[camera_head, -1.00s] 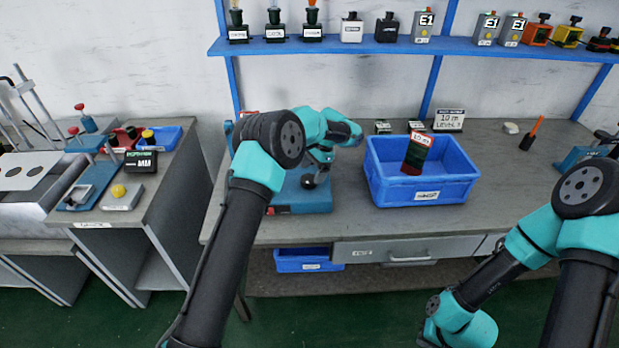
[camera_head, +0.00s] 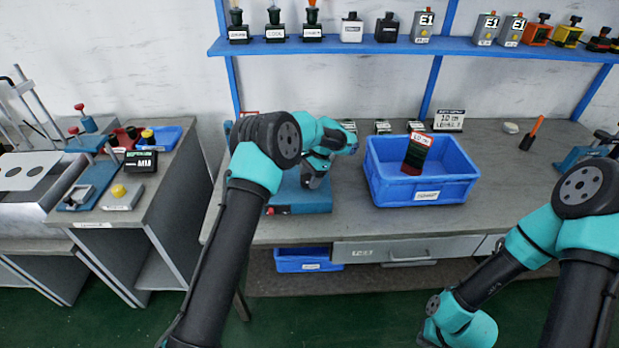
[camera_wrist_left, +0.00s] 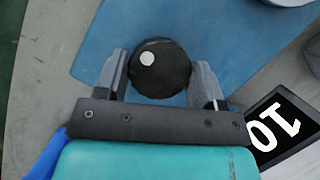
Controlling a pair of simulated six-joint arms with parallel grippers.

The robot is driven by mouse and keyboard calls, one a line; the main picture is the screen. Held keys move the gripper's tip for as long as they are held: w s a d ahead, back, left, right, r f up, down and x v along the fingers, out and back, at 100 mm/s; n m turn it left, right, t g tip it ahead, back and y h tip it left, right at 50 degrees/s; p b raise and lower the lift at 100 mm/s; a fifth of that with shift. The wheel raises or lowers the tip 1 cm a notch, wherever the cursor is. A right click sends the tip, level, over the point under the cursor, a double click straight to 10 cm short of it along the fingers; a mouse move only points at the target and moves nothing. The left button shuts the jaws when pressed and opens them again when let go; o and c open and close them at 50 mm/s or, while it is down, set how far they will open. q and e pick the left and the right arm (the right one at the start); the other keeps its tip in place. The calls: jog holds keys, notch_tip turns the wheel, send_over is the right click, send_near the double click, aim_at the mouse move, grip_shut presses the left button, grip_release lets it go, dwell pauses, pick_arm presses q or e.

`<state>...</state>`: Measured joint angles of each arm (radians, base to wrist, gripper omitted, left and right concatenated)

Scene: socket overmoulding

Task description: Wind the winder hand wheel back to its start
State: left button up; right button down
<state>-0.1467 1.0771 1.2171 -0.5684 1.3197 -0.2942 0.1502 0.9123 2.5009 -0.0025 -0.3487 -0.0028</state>
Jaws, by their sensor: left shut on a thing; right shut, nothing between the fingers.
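The winder's blue base (camera_head: 305,200) stands on the bench's left part, with a red button at its front left corner. A round black knob with a white spot (camera_wrist_left: 160,68), which looks like the hand wheel's grip, sits between the fingers of my left gripper (camera_wrist_left: 161,75) in the left wrist view. My left gripper (camera_head: 313,178) is shut on it, pointing down over the blue base. In the head view my left arm and gripper hide the knob and most of the winder. My right arm hangs at the lower right, and its gripper is out of sight.
A blue crate (camera_head: 425,190) with a dark, red-labelled item (camera_head: 416,154) stands right of the winder. Small labelled signs (camera_head: 449,120) stand behind it. An orange-handled tool (camera_head: 532,132) stands further right. A blue shelf (camera_head: 350,46) runs above. The bench right of the crate is mostly clear.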

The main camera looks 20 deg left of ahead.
pick_arm(q)
jog(key=shift+c, duration=0.8)
jog(key=shift+n+g+h, duration=0.3)
jog(key=shift+n+h, duration=0.2)
jog(key=shift+n, duration=1.1)
jog(key=o, duration=0.9)
jog(key=shift+o, duration=0.2)
